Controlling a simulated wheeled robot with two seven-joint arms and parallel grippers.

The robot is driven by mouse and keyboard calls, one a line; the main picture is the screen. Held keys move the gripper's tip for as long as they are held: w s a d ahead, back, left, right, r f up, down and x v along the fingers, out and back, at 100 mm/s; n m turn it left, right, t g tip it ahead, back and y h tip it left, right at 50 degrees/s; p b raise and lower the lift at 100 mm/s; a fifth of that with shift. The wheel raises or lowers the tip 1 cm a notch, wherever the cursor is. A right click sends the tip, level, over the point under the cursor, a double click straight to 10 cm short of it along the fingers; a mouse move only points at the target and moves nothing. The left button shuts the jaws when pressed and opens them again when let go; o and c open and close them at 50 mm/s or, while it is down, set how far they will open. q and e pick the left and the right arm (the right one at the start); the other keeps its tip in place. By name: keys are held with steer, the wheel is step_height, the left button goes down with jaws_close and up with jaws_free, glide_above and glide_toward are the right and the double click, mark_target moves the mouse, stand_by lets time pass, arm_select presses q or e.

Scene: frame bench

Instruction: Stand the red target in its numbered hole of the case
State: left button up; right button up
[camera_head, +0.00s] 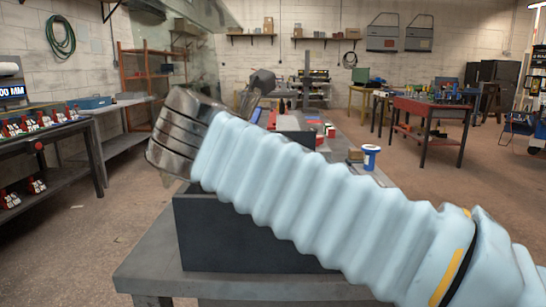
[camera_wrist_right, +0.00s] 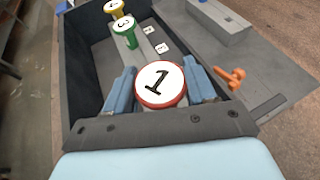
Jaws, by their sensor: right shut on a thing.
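The red target (camera_wrist_right: 160,84), a disc with a red rim and a black 1 on its white face, sits between the two blue fingers of my right gripper (camera_wrist_right: 160,92), which is shut on it. The dark grey case (camera_wrist_right: 85,50) lies around and beyond it in the wrist view; in the head view its front wall (camera_head: 225,235) shows below my right arm. A green target (camera_wrist_right: 124,26) marked 3 and a yellow target (camera_wrist_right: 114,7) stand in the case. White number labels (camera_wrist_right: 162,48) lie beside them. The red target's lower end and its hole are hidden. My left gripper is not in view.
The case rests on a grey bench (camera_head: 150,265). An orange object (camera_wrist_right: 230,76) lies right of the red target. A blue-and-white tub (camera_head: 370,158) stands farther along the bench. My right arm blocks much of the head view.

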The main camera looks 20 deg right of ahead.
steer(key=shift+p, duration=0.3)
stand_by(0.5)
steer(key=shift+f+b, duration=0.75)
steer(key=shift+f, duration=0.15)
steer(key=o, duration=1.1)
steer(key=shift+o, duration=0.2)
steer(key=p+v, duration=0.1)
steer(key=v, duration=1.3)
steer(key=shift+w, duration=0.1)
